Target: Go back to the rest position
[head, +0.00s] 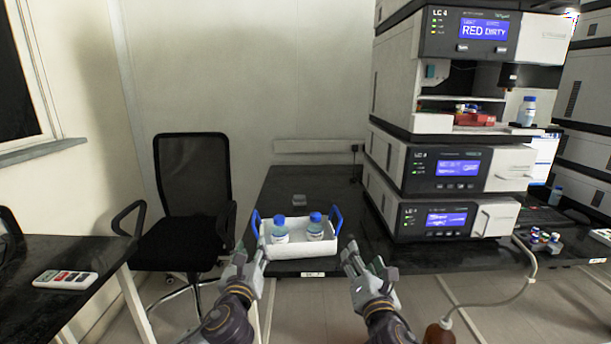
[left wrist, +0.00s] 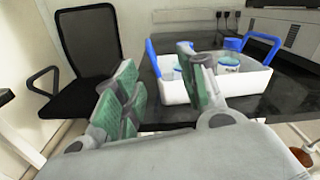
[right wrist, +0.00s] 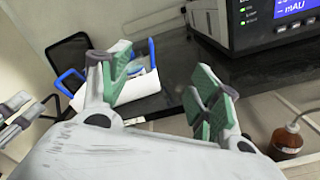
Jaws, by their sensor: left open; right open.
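My left gripper (head: 247,268) is open and empty in front of the table's front edge, just in front of a white tray. My right gripper (head: 366,268) is open and empty, to the right of the tray and also at the front edge. The white tray (head: 300,249) with blue handles stands on the black table and holds blue-capped bottles; two show in the head view, the left bottle (head: 280,230) and the right bottle (head: 315,227). The tray also shows in the left wrist view (left wrist: 255,83), and partly behind a finger in the right wrist view (right wrist: 140,88). Neither gripper touches it.
A stack of LC 4 instruments (head: 440,170) stands on the table at right, its top screen reading "RED DIRTY". A blue-capped bottle (head: 527,112) sits on its upper ledge. A black chair (head: 192,190) is at left. A brown bottle (head: 437,333) is low at front right.

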